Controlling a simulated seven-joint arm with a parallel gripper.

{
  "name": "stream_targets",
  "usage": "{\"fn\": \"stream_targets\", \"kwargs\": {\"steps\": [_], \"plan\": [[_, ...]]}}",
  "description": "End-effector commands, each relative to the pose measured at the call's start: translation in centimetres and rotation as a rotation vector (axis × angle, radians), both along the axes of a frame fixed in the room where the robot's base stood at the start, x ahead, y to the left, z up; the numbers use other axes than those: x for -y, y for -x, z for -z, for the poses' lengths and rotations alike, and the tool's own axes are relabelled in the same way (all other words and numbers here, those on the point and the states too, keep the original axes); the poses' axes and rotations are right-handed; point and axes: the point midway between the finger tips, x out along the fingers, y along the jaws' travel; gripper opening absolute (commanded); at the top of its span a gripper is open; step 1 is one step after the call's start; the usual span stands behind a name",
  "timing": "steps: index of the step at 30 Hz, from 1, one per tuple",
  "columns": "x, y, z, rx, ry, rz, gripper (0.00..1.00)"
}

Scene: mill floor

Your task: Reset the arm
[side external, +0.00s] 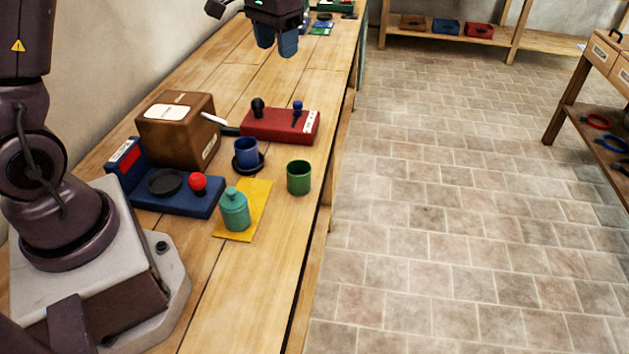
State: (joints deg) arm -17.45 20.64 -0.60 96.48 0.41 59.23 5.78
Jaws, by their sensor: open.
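My gripper (277,43) shows at the top of the side external view, pointing down over the far part of the wooden workbench (245,290). Its blue fingers are apart and nothing shows between them. It hangs clear of the nearer objects on the bench. Part of my arm above it is cut off by the frame's top edge. My base stands on the bench at the left.
On the bench are a brown box (178,130), a red block with knobs (280,125), a blue device with a red button (180,195), a blue cup (246,151) on a dark saucer, a green cup (299,178), and a teal jar (234,210) on a yellow mat (260,196).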

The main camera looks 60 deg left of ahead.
Motion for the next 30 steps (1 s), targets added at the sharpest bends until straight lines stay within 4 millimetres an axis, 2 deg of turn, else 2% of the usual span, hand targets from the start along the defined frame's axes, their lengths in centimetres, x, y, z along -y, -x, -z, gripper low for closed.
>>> {"fn": "stream_targets", "kwargs": {"steps": [1, 6, 12, 15, 18, 21, 25, 30], "plan": [[1.5, 1.8, -1.4, 0.024, -0.006, 0.006, 0.53], [5.5, 7.8, -3.9, 0.1, -0.019, 0.024, 0.53], [9.2, 14.9, -5.0, 0.206, -0.026, 0.071, 0.53], [10.4, 17.8, -5.1, 0.265, -0.028, 0.105, 0.53], [11.3, 19.7, -5.3, 0.318, -0.029, 0.139, 0.53], [11.8, 20.5, -6.1, 0.376, -0.032, 0.164, 0.53], [12.2, 20.7, -7.2, 0.427, -0.033, 0.183, 0.53], [12.4, 20.7, -7.3, 0.429, -0.032, 0.191, 0.53]]}}
